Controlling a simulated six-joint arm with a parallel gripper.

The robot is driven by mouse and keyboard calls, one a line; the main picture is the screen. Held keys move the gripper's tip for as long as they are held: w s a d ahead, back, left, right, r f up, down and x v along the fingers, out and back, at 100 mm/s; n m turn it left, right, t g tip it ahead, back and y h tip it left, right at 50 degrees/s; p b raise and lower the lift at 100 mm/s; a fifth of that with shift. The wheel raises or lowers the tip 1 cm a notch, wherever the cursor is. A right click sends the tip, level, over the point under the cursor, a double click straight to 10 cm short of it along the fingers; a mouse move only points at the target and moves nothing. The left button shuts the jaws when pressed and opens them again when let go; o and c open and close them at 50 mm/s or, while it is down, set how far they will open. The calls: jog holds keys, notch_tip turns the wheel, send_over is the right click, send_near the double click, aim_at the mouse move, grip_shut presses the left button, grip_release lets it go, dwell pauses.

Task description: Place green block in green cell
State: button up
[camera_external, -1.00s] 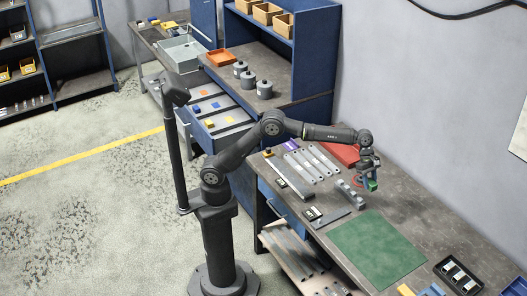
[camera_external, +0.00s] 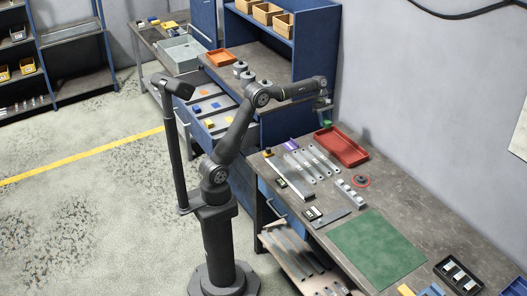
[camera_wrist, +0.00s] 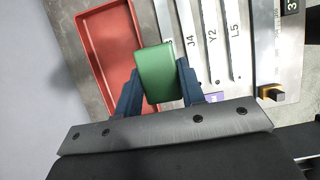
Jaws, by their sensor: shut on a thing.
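My gripper (camera_external: 325,117) is raised above the back end of the right bench, near the blue shelf unit. It is shut on the green block (camera_wrist: 156,70), which sits between its two dark blue fingers in the wrist view. In the external view the green block (camera_external: 327,124) shows small below the wrist. An open drawer (camera_external: 228,125) with small blue and orange blocks in it lies to the left, partly behind my arm. I cannot make out a green cell.
A red tray (camera_external: 342,147) lies on the right bench below my gripper. Labelled metal strips (camera_wrist: 194,50), a grey stepped bracket (camera_external: 349,193) and a green mat (camera_external: 378,249) are also there. The blue shelf unit (camera_external: 297,60) rises behind my arm.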

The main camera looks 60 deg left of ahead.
jog(key=s+a, duration=0.5)
jog(key=a, duration=0.5)
jog(key=s+a, duration=0.5)
jog(key=a, duration=0.6)
jog(key=s+a, duration=0.4)
jog(key=a, duration=0.6)
jog(key=s+a, duration=0.8)
jog(key=s, duration=0.5)
jog(key=s+a, duration=0.8)
jog(key=s, duration=0.4)
notch_tip(320, 180, down, 26)
jog(key=shift+s+f, duration=0.15)
jog(key=o, duration=1.1)
jog(key=shift+f, duration=0.1)
jog(key=shift+c, duration=0.2)
